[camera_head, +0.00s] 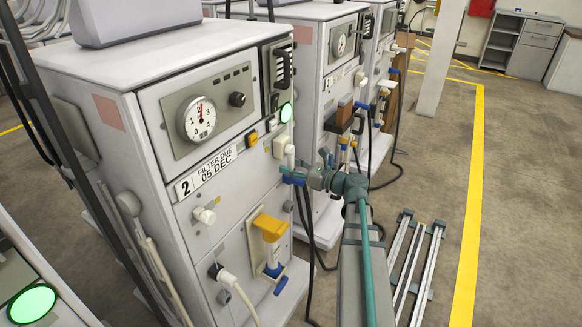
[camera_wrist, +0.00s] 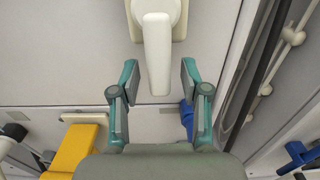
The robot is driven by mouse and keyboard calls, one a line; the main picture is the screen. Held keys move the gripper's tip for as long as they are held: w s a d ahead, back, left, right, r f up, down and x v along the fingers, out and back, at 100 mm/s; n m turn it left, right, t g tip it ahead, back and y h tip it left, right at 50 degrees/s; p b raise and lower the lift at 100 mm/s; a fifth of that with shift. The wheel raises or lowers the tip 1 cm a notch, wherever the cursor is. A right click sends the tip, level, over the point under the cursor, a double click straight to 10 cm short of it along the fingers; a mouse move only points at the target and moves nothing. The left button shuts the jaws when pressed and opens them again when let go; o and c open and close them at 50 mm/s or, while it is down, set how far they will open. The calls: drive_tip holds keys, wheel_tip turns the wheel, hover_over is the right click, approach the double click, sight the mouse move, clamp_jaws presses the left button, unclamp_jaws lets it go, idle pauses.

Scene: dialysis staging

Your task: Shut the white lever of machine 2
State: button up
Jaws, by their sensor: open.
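Machine 2 (camera_head: 215,130) is the white cabinet at the front left, with a "2 FILTER DUE 05 DEC" label. Its white lever (camera_head: 290,156) hangs down from a pale mount (camera_head: 279,146) at the front's right edge. In the wrist view the white lever (camera_wrist: 157,55) points straight down from the top of the picture. My gripper (camera_head: 295,172) is at the lever's lower end. In the wrist view my open gripper (camera_wrist: 159,72) has one teal finger on each side of the lever, with a visible gap on both sides. Contact in depth cannot be told.
Below are a yellow-handled fitting (camera_head: 270,228) with a blue part and a white connector with a hose (camera_head: 218,272). Dark hoses (camera_head: 306,225) hang right of machine 2. A second machine (camera_head: 325,90) stands behind. The floor right of the yellow line (camera_head: 470,200) is clear.

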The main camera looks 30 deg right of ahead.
drive_tip(key=shift+c, duration=0.2)
clamp_jaws()
